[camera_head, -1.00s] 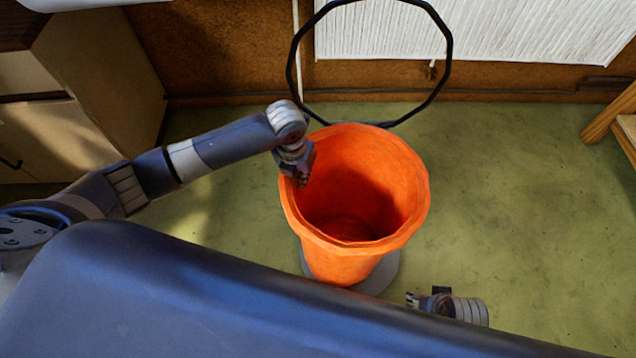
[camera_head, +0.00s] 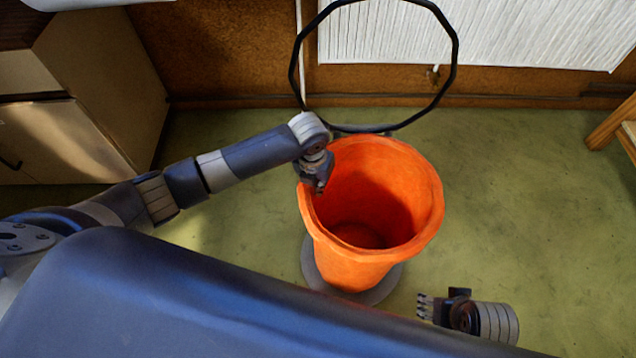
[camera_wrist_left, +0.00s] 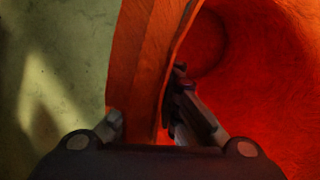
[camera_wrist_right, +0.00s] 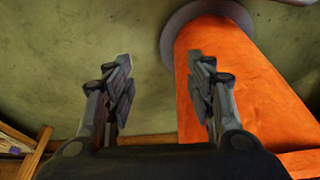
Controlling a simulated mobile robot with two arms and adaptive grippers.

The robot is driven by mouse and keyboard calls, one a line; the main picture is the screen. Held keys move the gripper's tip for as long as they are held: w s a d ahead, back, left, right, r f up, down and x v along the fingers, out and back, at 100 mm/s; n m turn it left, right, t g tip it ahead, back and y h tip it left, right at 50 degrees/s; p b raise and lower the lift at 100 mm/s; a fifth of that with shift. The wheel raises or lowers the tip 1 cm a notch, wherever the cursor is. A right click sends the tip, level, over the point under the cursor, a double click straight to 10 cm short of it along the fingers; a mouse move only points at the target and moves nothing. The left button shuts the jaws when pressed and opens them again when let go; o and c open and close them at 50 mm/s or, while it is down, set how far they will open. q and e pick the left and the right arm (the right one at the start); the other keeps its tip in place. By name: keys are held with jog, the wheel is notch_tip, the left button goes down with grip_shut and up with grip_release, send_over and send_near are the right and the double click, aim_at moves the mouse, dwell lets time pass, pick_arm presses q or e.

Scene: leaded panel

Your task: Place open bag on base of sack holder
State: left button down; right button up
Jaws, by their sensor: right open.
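The open orange bag (camera_head: 350,262) is upright, mouth up, over the round grey base (camera_head: 312,270) of the sack holder. Whether its bottom touches the base cannot be told. The holder's black hoop (camera_head: 455,62) stands behind the bag, not around it. My left gripper (camera_head: 318,188) is at the left rim of the bag. In the left wrist view the gripper (camera_wrist_left: 150,115) has one finger outside and one inside, closed on the bag wall. My right gripper (camera_head: 428,306) is open and empty, right of and below the bag. The right wrist view shows the bag (camera_wrist_right: 235,90) beside its right finger.
A white radiator (camera_head: 480,30) is on the back wall. A wooden cabinet (camera_head: 95,80) stands at the left. A wooden furniture leg (camera_head: 612,122) is at the right edge. The green floor (camera_head: 530,200) right of the bag is clear.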

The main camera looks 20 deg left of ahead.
pick_arm(q)
jog(key=c, duration=2.3)
grip_release()
jog(key=shift+f, duration=0.15)
jog(key=o, duration=0.5)
pick_arm(e)
jog(key=shift+r, duration=0.1)
pick_arm(q)
jog(key=shift+r, duration=0.5)
notch_tip(320, 180, up, 11)
jog(key=s+p, duration=0.1)
jog(key=p, duration=0.2)
jog(key=shift+s+a, duration=0.2)
jog(key=shift+a, duration=0.1)
pick_arm(e)
notch_tip(320, 180, down, 11)
jog(key=s, duration=0.1)
jog(key=shift+s+f+g, duration=0.2)
jog(key=shift+g, duration=0.1)
pick_arm(q)
jog(key=shift+r, duration=0.1)
